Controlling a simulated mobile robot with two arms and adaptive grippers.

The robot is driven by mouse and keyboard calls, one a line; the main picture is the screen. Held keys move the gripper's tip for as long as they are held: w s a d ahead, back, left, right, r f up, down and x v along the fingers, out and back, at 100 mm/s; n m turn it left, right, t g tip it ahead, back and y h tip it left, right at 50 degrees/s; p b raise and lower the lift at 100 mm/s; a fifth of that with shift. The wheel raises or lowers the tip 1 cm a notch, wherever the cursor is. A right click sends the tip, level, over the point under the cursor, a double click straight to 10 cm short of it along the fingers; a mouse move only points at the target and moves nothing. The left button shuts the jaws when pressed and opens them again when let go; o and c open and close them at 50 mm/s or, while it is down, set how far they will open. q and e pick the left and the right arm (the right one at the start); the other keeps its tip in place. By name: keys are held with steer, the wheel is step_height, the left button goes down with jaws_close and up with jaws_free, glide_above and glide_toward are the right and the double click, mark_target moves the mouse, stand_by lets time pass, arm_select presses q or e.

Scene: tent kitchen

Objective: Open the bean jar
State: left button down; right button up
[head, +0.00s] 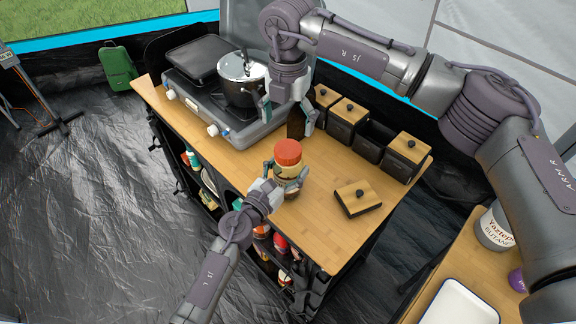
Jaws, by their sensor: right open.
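The bean jar (287,170) stands near the front edge of the wooden counter, with its orange-red lid (288,152) on top. My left gripper (285,180) reaches in from the front, its fingers on both sides of the jar's body, shut on it below the lid. My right gripper (287,116) points down behind and above the jar, open and empty, its fingers spread apart. It is apart from the lid. The jar's lower part is partly hidden by my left gripper.
A stove (213,110) with a lidded pot (240,80) stands left of the jar. A dark bottle (296,124) is behind it. Black canisters with wooden lids (408,148) line the back; one is open. A loose wooden lid (350,207) lies to the right. Counter space around it is clear.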

mark_target(288, 148)
steer(key=m, duration=1.3)
steer(key=shift+f, duration=4)
steer(key=shift+c, duration=0.2)
